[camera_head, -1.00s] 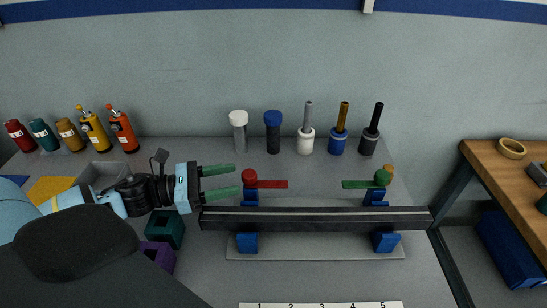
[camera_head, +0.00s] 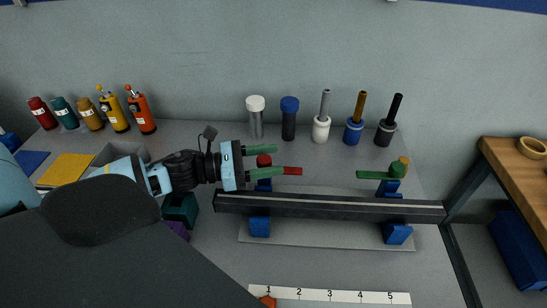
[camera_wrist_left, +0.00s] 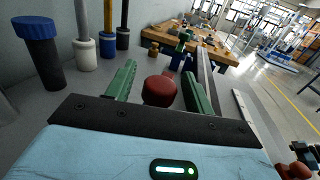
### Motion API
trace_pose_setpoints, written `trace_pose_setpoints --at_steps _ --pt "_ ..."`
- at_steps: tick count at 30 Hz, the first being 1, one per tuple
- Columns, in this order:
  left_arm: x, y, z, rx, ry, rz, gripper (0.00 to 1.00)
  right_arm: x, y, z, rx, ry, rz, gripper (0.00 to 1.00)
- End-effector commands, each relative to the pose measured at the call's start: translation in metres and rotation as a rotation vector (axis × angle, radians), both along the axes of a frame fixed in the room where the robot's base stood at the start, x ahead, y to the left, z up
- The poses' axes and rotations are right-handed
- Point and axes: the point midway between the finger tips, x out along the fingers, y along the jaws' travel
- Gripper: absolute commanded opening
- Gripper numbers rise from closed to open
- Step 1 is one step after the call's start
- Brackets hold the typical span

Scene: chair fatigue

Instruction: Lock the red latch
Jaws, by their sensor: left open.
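The red latch (camera_head: 264,160) sits at the left end of the fixture, on a blue support. Its red handle points right, and part of it is hidden behind my gripper's near finger. My left gripper (camera_head: 270,160) is open, with its green fingers on either side of the latch's red knob. In the left wrist view, the red knob (camera_wrist_left: 159,90) lies between the two green fingers (camera_wrist_left: 155,88), with gaps showing at the sides. The green latch (camera_head: 396,170) is at the right end, its handle pointing left. My right gripper is not in view.
A long black beam (camera_head: 330,206) lies across blue supports just in front of the latches. Capped cylinders and handled tools, such as the blue-capped one (camera_head: 289,118), stand behind. Bottles (camera_head: 140,112) line the back left. A numbered strip (camera_head: 335,295) lies in front.

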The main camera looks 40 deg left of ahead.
Motion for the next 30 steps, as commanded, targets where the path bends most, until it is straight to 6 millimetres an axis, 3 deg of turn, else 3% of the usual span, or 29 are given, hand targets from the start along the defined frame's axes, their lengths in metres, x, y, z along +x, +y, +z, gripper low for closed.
trace_pose_setpoints --at_steps 17,30 --pt "0.0107 -0.0102 0.0000 0.001 0.000 0.000 0.53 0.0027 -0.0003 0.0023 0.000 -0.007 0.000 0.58" --pt "0.0105 -0.0101 0.0001 0.001 0.000 0.000 0.00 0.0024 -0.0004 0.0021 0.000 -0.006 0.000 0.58"
